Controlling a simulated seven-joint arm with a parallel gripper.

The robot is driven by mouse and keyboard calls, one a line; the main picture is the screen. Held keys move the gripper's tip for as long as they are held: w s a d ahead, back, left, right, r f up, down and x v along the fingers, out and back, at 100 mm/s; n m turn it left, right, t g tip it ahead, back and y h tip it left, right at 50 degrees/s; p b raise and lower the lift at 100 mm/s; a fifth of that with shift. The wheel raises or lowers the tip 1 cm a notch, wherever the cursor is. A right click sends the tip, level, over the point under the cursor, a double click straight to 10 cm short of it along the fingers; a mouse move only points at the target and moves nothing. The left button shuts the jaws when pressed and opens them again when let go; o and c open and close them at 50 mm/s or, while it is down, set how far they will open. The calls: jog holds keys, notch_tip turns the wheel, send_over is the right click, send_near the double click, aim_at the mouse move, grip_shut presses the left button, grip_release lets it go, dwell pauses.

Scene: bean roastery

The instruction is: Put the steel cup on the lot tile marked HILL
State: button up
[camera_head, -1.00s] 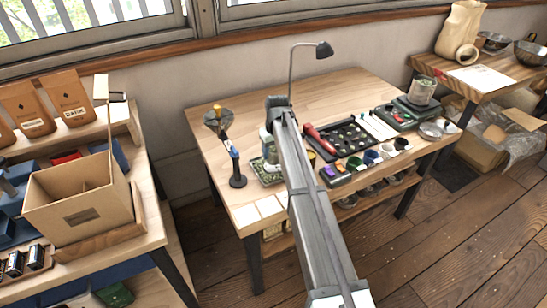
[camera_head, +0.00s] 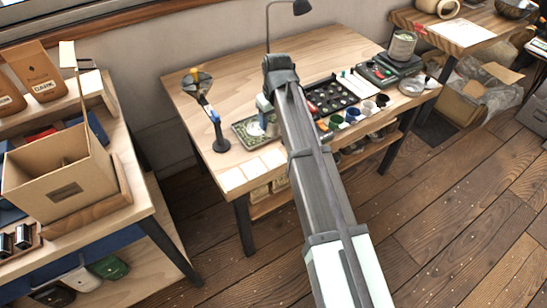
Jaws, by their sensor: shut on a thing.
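My gripper (camera_head: 266,106) is at the far end of my arm, low over the middle of the workbench, mostly hidden behind my wrist. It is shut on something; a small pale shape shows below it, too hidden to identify. I cannot make out the steel cup for certain. Pale flat tiles (camera_head: 232,178), (camera_head: 253,167), (camera_head: 273,157) lie in a row along the bench's front left edge, nearer than my gripper. Their markings are too small to read, so I cannot tell which is HILL.
A green patterned tray (camera_head: 247,133) lies left of my gripper, beside a dark stand (camera_head: 219,142). A black sample tray (camera_head: 338,92) and several small cups (camera_head: 352,115) stand to the right. A lamp (camera_head: 301,7) rises behind.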

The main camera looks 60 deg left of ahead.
jog(key=shift+s+d+f, duration=0.15)
jog(key=shift+s+d, duration=0.1)
jog(key=shift+d, duration=0.4)
jog(key=shift+s+d+f, duration=0.15)
jog(key=shift+s+d, duration=0.05)
jog(key=shift+d, duration=0.4)
send_over(273, 157)
jog(key=shift+d+f, duration=0.2)
jog(key=shift+f, duration=2.25)
jog(key=shift+d+f, duration=0.15)
jog(key=shift+f, duration=2.25)
jog(key=shift+f, duration=0.1)
jog(key=o, duration=1.2)
jog(key=shift+c, duration=0.2)
notch_tip(273, 157, up, 12)
jog(key=d, duration=0.1)
jog(key=shift+d, duration=0.2)
